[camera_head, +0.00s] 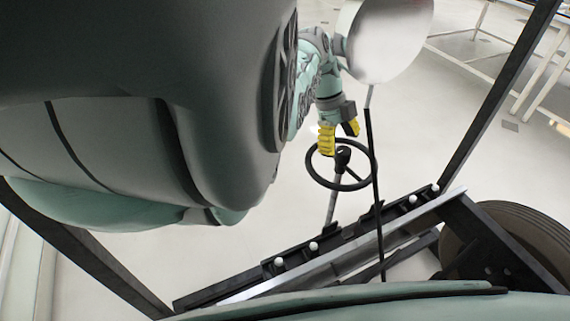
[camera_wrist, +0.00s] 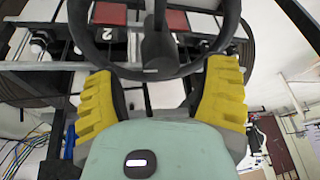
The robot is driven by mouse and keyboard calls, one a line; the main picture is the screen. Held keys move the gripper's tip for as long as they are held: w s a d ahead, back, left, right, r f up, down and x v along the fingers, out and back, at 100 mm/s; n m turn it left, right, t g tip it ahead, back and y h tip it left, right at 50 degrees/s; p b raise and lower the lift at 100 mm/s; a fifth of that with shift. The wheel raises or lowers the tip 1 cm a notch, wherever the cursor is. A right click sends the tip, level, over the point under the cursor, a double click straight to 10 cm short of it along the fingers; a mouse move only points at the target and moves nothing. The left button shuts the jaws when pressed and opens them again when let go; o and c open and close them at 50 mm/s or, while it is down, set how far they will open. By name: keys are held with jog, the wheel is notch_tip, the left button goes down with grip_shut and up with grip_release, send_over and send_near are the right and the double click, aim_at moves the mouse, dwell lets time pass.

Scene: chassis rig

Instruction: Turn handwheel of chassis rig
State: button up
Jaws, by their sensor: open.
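The black handwheel (camera_head: 311,172) sits on a slanted column above the chassis rig's dark frame (camera_head: 340,245). My gripper (camera_head: 339,134) has yellow ribbed fingers and is at the far upper rim of the wheel. In the wrist view my gripper (camera_wrist: 163,85) is open, one finger on each side of the picture. The wheel's rim (camera_wrist: 150,72) passes across the gap between the fingertips, with the hub and spoke beyond it. I cannot tell whether a finger touches the rim.
A dark post (camera_head: 500,95) rises at the right, and a tyre (camera_head: 520,235) is at the lower right. A thin black rod (camera_head: 374,190) stands just right of the wheel. A white table frame (camera_head: 480,70) is at the upper right. Pale floor is clear left of the wheel.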

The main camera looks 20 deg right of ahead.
aim_at(341, 149)
jog(key=shift+x, duration=1.85)
jog(key=shift+c, duration=0.2)
jog(key=shift+w, duration=0.1)
grip_shut()
jog(key=shift+a+r+n, duration=0.1)
jog(key=shift+n, duration=0.2)
